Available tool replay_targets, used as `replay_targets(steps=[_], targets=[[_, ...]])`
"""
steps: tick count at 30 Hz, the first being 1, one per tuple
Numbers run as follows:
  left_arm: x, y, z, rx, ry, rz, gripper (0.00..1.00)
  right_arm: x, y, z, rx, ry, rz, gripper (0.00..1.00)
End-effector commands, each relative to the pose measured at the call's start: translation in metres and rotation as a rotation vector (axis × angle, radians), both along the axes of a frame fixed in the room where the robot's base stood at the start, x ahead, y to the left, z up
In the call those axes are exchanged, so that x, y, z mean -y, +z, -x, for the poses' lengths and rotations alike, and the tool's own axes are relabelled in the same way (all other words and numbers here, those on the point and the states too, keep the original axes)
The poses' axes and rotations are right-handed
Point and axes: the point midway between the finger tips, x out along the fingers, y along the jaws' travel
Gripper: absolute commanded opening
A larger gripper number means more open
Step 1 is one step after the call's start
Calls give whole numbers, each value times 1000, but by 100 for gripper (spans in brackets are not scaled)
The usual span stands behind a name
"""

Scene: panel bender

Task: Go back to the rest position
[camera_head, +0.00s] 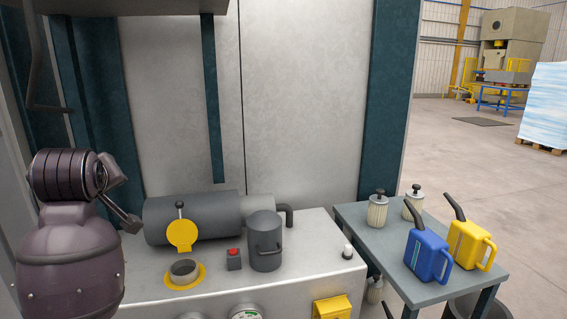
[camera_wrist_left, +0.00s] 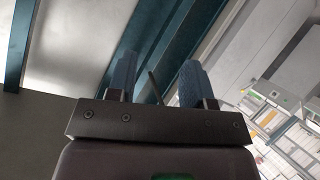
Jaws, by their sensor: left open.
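My left gripper (camera_wrist_left: 158,75) shows in the left wrist view as two blue fingers standing apart on a dark bracket. It is open, with no object held between the fingers. In the head view my left arm stands at the left edge, raised beside the machine's bench; I cannot clearly make out the fingers there. My right gripper is not in either view.
A side table (camera_head: 425,290) holds a blue can (camera_head: 427,256), a yellow can (camera_head: 470,245) and two filters. Open floor lies behind.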

Motion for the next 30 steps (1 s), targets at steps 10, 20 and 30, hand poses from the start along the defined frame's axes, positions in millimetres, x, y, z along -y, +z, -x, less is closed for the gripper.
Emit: replay_targets(steps=[10, 20, 30], targets=[[4, -138, 54, -263, -147, -145, 47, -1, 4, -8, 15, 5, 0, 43], [16, -246, 136, -496, -322, -223, 47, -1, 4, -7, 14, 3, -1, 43], [37, -326, 243, -707, -521, -239, 47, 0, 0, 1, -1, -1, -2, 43]])
